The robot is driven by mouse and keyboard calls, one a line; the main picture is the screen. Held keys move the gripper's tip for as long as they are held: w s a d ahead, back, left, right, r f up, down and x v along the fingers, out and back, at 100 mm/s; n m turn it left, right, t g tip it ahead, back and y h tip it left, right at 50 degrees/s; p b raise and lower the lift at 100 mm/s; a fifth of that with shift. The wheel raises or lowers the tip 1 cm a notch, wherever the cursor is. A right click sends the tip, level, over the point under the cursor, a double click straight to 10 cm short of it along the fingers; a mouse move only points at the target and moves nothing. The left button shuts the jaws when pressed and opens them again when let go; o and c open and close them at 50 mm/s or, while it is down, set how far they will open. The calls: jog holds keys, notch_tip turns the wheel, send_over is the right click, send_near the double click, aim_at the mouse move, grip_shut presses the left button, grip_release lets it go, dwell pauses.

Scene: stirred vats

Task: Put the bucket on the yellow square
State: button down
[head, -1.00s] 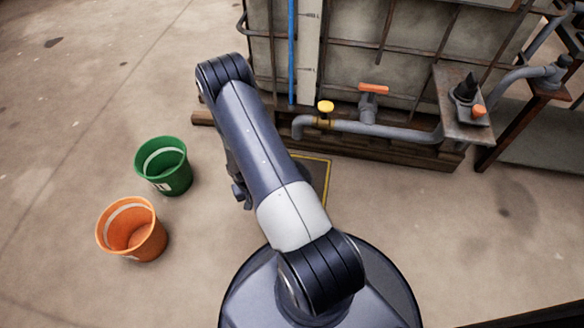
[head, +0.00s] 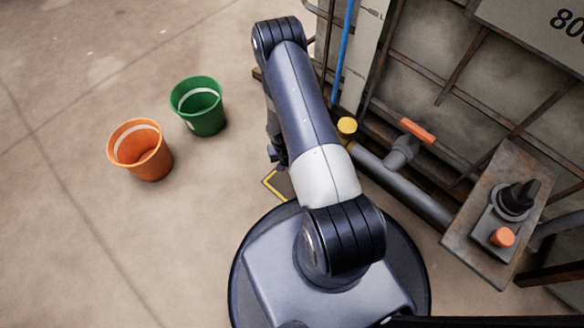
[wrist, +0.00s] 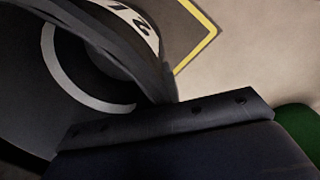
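A dark grey bucket (wrist: 85,60) with a pale band inside and a white label with dark figures fills the left of the wrist view. Its rim runs into the dark jaw of my gripper (wrist: 165,125), which is shut on it. The fingertips themselves are hidden. In the head view my arm covers the gripper and this bucket. The yellow square is an outline on the floor; one corner (head: 268,182) shows just left of my base in the head view, and another stretch (wrist: 205,45) shows beyond the bucket in the wrist view.
A green bucket (head: 199,106) and an orange bucket (head: 141,150) stand upright on the floor at left. A caged tank with a grey pipe (head: 400,185), an orange-handled valve (head: 416,130) and a metal bracket plate (head: 500,210) stands close at right. The floor at lower left is clear.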

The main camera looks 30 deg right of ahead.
jog(key=shift+f+b, duration=0.7)
jog(key=shift+f, duration=1.4)
jog(key=shift+f, duration=0.15)
jog(key=c, duration=1.7)
grip_release()
jog(key=shift+r, duration=0.2)
jog(key=r+p, duration=0.1)
jog(key=r, duration=0.3)
jog(key=r+p, duration=0.2)
jog(key=r, duration=0.2)
jog(key=a+r+p, duration=0.1)
jog(key=r, duration=0.3)
jog(key=shift+w, duration=0.15)
